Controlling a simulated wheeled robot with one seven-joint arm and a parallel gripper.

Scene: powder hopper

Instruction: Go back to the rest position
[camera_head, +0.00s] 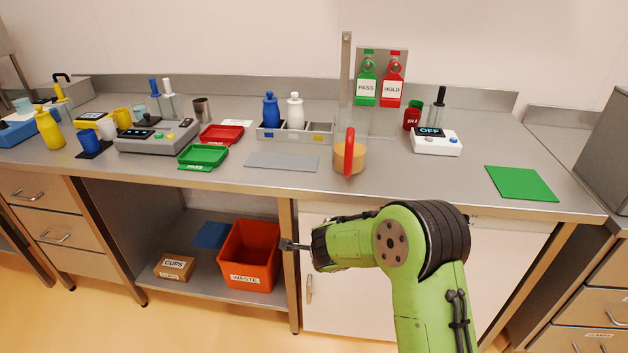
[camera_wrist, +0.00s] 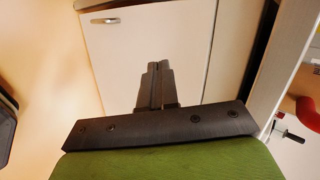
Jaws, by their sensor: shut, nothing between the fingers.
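My gripper (camera_head: 285,244) is in front of the bench, below the worktop edge, with its tip pointing left near the orange waste bin (camera_head: 249,254). In the wrist view my gripper (camera_wrist: 158,66) shows its two dark fingers side by side, shut with nothing between them. A cabinet door with a handle is behind the fingers in that view. My green arm comes up from the lower right of the head view and bends left.
The steel worktop (camera_head: 420,185) carries a hopper with a red handle (camera_head: 349,152), a white device reading OFF (camera_head: 436,142), a green mat (camera_head: 521,184), a grey scale (camera_head: 157,136) and trays. A CUPS box (camera_head: 175,267) is on the lower shelf. Open floor is at lower left.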

